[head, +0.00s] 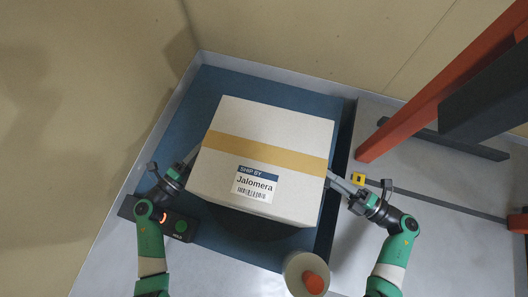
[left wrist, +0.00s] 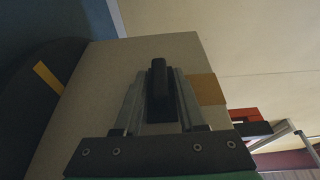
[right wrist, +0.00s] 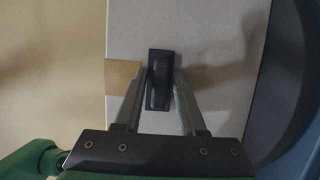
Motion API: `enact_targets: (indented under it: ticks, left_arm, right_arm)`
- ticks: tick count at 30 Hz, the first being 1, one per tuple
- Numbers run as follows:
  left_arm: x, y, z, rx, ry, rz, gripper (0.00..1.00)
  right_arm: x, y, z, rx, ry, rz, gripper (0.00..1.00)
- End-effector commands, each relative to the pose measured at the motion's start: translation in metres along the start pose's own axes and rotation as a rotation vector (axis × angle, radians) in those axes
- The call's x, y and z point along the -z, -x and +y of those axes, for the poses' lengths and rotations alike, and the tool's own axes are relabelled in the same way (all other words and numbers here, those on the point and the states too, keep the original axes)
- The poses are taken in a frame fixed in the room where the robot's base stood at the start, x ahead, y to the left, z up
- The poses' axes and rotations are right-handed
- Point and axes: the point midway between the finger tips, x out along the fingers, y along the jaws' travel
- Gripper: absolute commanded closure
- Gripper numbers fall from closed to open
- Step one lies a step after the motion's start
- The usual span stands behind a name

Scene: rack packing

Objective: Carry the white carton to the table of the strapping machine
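The white carton (head: 272,130) has a tan tape band and a "SHIP BY Jalomera" label. In the head view it is over a blue surface (head: 220,82), slightly turned, with a dark shadow beyond its near edge; it appears raised. My left gripper (head: 187,160) is at its left side and my right gripper (head: 340,182) at its right side. In the left wrist view the fingers close around a black grip (left wrist: 159,90) against the carton's side. The right wrist view shows a similar black grip (right wrist: 160,78) between the fingers. The carton's underside is hidden.
A control box (head: 180,227) with a green button stands at the blue surface's lower left. A round pale post with a red-orange top (head: 313,282) stands near the front. A red-orange beam (head: 430,85) and dark bars rise at the right. Walls border the back and left.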

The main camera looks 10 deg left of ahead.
Motion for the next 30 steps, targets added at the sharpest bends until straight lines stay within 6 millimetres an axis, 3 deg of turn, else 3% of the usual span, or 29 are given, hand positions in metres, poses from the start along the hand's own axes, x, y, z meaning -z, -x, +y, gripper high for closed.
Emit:
enact_targets:
  ticks: [1,6,30]
  left_arm:
    - [0.0000,0.0001,0.0000,0.000,0.000,0.000,0.71]
    - [0.0000,0.0002,0.0000,0.000,0.000,0.000,1.00]
    - [0.0000,0.0003,-0.0001,0.000,0.000,0.000,1.00]
  right_arm:
    - [0.0000,0.0001,0.0000,0.000,0.000,0.000,0.71]
    - [-0.0001,0.0002,0.0000,0.000,0.000,0.000,1.00]
    - [-0.0004,0.0005,0.0001,0.000,0.000,-0.001,1.00]
